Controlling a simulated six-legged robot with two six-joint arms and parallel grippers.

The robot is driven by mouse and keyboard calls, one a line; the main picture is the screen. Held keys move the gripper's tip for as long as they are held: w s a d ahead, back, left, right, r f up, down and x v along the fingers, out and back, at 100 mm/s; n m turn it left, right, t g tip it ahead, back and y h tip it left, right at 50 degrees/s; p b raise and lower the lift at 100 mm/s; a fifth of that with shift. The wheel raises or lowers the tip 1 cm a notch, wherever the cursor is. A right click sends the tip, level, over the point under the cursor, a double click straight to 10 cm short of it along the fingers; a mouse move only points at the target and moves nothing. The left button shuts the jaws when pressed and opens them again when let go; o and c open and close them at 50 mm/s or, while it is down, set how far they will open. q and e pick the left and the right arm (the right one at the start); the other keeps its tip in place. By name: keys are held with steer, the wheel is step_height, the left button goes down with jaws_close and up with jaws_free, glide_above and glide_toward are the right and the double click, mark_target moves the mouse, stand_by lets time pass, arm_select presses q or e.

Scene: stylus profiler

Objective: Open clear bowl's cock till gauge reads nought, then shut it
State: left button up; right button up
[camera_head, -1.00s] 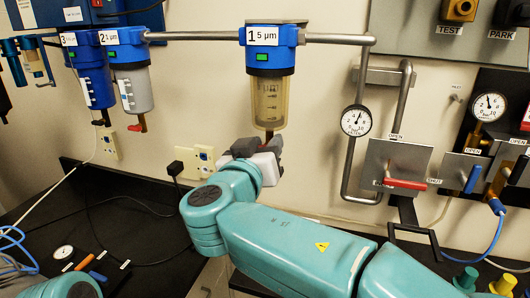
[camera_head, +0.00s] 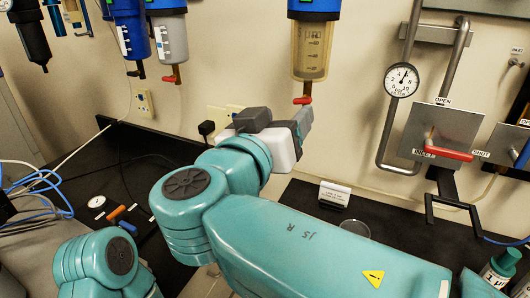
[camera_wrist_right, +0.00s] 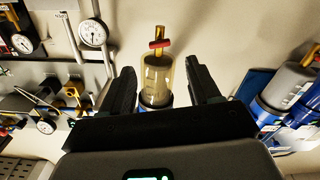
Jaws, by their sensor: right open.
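The clear bowl (camera_head: 312,50) hangs under the blue filter head at the top of the head view, amber-tinted and upright. Its red cock (camera_head: 302,100) is on the stem below it, the handle lying across the stem. The dial gauge (camera_head: 402,80) right of it has its needle pointing roughly up, around mid-scale. My right gripper (camera_head: 278,118) is below and left of the cock, open and empty. In the right wrist view its fingers (camera_wrist_right: 162,75) frame the bowl (camera_wrist_right: 157,85), with the red cock (camera_wrist_right: 159,44) beyond the tips. My left gripper is out of view.
A grey bowl (camera_head: 171,40) with another red cock hangs to the left. A valve panel (camera_head: 440,133) with a red lever stands right of the gauge. A small white sign (camera_head: 334,194) stands on the black bench. Blue cables (camera_head: 30,190) lie at the left.

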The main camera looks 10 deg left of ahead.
arm_select(q)
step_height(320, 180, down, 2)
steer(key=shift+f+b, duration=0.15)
steer(key=shift+b, duration=0.6)
arm_select(e)
steer(key=v, duration=0.7)
steer(key=shift+w+d, duration=0.1)
